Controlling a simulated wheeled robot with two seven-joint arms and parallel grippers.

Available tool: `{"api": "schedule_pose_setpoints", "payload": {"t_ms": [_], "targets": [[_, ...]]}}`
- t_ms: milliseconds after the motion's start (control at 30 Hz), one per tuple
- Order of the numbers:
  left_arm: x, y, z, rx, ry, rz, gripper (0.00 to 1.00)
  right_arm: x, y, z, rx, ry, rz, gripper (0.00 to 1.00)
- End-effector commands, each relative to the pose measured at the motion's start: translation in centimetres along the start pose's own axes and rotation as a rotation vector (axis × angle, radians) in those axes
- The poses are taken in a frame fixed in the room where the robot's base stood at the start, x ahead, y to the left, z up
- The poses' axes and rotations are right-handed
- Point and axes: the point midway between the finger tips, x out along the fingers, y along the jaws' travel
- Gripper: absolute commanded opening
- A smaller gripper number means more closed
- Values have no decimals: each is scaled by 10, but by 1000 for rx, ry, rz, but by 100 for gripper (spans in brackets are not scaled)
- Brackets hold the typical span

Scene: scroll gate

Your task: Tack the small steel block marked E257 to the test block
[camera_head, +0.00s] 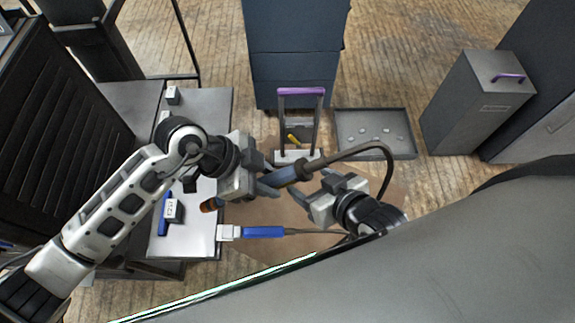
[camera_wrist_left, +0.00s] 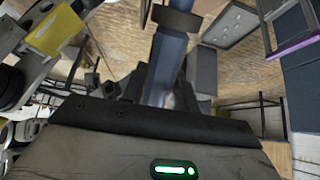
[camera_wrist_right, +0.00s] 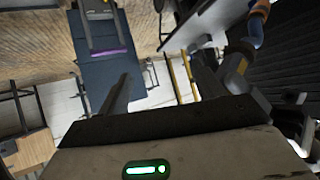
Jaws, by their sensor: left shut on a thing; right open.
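My left gripper (camera_head: 270,184) is shut on a welding torch (camera_head: 285,176), which has a blue handle and an orange-brown tip (camera_head: 209,205) that points left over the edge of the bench. The blue handle also shows between the fingers in the left wrist view (camera_wrist_left: 167,62). My right gripper (camera_head: 312,196) is open and empty, close to the torch's cable end. A small grey block with a white label (camera_head: 173,210) stands on the bench (camera_head: 205,160) beside a blue bar (camera_head: 163,216). The label is too small to read surely. I cannot tell which piece is the test block.
A blue-handled piece with a white end (camera_head: 262,232) reaches the bench's right edge, with a cable. Other small blocks (camera_head: 173,96) stand at the bench's far end. A purple-handled frame (camera_head: 300,92), a tray (camera_head: 375,150) and a grey bin (camera_head: 475,105) stand beyond.

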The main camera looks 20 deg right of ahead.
Motion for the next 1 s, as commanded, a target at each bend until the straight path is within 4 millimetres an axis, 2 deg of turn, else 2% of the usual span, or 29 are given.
{"api": "schedule_pose_setpoints", "payload": {"t_ms": [100,200,700,1000], "targets": [[4,-3,-8,16,5,9,3,4,-5,-4,-29,17,-10,67],[6,-3,-5,19,5,12,3,6,-6,-3,-31,23,-14,67],[11,3,41,28,6,18,3,19,-10,9,26,66,-39,67],[10,4,53,32,6,19,3,21,-11,10,38,78,-47,67]]}}
